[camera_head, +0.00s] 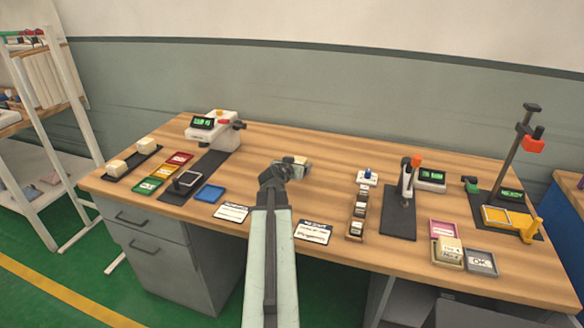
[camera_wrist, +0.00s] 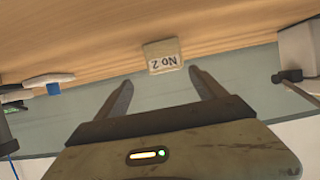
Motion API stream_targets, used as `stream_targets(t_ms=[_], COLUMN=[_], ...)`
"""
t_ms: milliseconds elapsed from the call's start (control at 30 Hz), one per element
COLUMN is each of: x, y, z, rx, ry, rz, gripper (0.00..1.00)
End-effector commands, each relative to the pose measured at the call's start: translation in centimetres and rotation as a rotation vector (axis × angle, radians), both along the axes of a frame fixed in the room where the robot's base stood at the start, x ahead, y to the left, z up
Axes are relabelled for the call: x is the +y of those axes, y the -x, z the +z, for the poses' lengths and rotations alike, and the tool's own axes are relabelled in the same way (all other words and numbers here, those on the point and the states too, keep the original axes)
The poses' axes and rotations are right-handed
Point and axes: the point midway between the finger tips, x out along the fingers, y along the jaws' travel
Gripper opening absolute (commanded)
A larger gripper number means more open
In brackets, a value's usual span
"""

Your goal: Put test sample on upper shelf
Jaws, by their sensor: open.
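A cream block labelled "No 2" (camera_wrist: 163,55) is just ahead of my gripper (camera_wrist: 163,78) in the wrist view, roughly centred between the two spread fingers. The fingers are open, with nothing between them. In the head view my gripper (camera_head: 288,170) is over the middle of the table, and a cream block (camera_head: 302,162) shows partly behind it. Whether this block rests on the table is hard to tell. A white shelf rack (camera_head: 62,105) stands at the far left, partly cut off, with its upper shelf (camera_head: 10,126) holding small items.
The wooden table (camera_head: 300,135) carries a white device (camera_head: 214,130), two cream blocks (camera_head: 117,167) on a black strip, coloured trays (camera_head: 162,172), a dark stand (camera_head: 399,210) and a tall stand (camera_head: 505,165). Another cream block (camera_head: 448,250) lies at right. The table's back middle is clear.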

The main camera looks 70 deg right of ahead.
Motion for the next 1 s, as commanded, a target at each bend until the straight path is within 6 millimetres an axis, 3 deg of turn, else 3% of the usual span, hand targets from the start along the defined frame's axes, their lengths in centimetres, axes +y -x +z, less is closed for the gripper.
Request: stream_targets(t_ms=[133,333,600,800,833,1000], x=[-1.8,-2.4,-6.3,-6.3,-6.2,-6.2], y=[-0.6,-0.9,-1.6,-1.6,-1.6,-1.7], z=[-1.0,-1.4,-3.4,-3.2,-3.2,-3.2], rx=[-0.002,-0.001,-0.001,0.000,0.000,-0.001], ry=[0.000,0.000,0.000,0.000,0.000,0.000], rz=[0.005,0.008,0.009,0.011,0.011,0.012], gripper=[0.80,0.80,0.80,0.80,0.77,0.30])
